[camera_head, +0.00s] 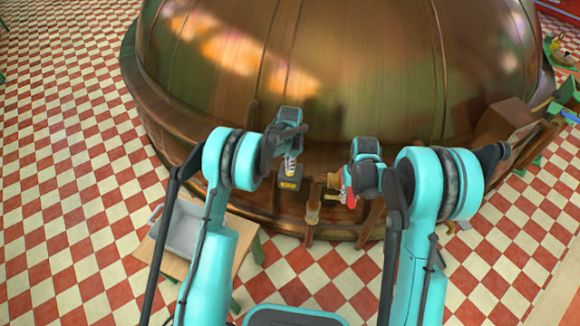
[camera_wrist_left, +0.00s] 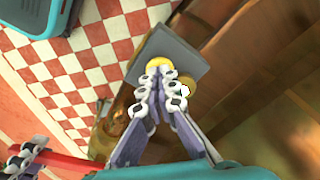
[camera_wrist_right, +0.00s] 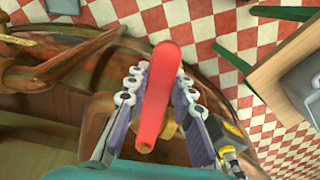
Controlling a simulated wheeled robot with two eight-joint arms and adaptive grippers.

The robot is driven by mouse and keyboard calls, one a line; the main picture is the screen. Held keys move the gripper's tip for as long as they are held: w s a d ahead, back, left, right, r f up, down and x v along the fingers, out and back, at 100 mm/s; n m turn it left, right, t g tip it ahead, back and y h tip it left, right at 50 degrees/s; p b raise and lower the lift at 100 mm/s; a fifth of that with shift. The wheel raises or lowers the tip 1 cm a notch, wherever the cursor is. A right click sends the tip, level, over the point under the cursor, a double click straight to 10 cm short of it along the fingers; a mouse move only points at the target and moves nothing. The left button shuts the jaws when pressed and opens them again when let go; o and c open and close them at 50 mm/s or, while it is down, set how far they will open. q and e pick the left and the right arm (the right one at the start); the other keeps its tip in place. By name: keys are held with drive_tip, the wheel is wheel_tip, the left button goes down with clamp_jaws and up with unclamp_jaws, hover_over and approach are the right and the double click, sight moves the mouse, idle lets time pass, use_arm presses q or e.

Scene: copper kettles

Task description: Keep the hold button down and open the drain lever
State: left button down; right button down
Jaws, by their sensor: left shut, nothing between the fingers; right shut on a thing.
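The hold button (camera_wrist_left: 158,62) is a yellow round button on a grey box (camera_wrist_left: 180,48); the box shows dark with a yellow marking in the head view (camera_head: 289,184). My left gripper (camera_wrist_left: 163,72) is shut and empty, its fingertips at the button and seemingly touching it; how far it is pressed I cannot tell. The red drain lever (camera_wrist_right: 157,95) lies between the fingers of my right gripper (camera_wrist_right: 160,82), which is shut on it. In the head view the lever (camera_head: 347,188) is partly hidden by that gripper, beside a brass pipe (camera_head: 313,212).
The large copper kettle (camera_head: 340,60) fills the back. A grey tray (camera_head: 181,232) sits on a wooden table (camera_head: 215,262) at the left. A wooden structure (camera_head: 503,122) stands against the kettle's right side. The checkered floor at the left is clear.

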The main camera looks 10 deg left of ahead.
drive_tip(key=shift+w+d+n, duration=0.2)
drive_tip(key=shift+d+n, duration=0.35)
drive_tip(key=shift+n, duration=0.05)
drive_tip(key=shift+w+d+n, duration=0.2)
drive_tip(key=shift+d+n, duration=0.3)
drive_tip(key=shift+n, duration=0.1)
